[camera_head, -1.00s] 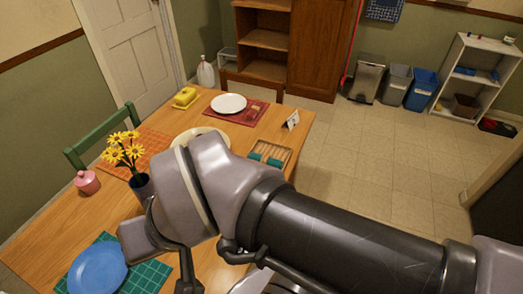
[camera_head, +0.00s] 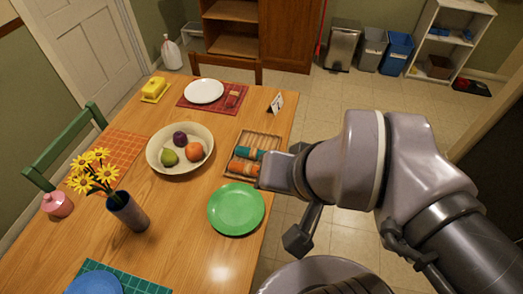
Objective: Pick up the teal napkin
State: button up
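The teal napkin (camera_head: 246,153) is a rolled cloth lying in a shallow wooden tray (camera_head: 264,134) near the right edge of the table. An orange rolled napkin (camera_head: 243,168) lies beside it on the near side. My arm comes in from the right, and its grey wrist end covers the tray's right part and may hide the napkin's right end. A dark block (camera_head: 299,239), perhaps part of my gripper, hangs below the wrist, right of the table edge and apart from the napkin. The fingers cannot be made out.
A green plate (camera_head: 236,210) lies just in front of the tray. A fruit bowl (camera_head: 151,153) is to its left, and a small white card (camera_head: 276,102) stands behind it. A flower vase (camera_head: 128,211) stands farther left. Bare tabletop lies left of the green plate.

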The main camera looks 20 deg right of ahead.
aim_at(253, 154)
jog(key=i+l+u, duration=0.35)
jog(key=l, duration=0.25)
jog(key=i+l+u, duration=0.15)
jog(key=l, duration=0.2)
jog(key=i+l+u, duration=0.2)
jog(key=l, duration=0.15)
jog(key=i+l+u, duration=0.15)
jog(key=l, duration=0.2)
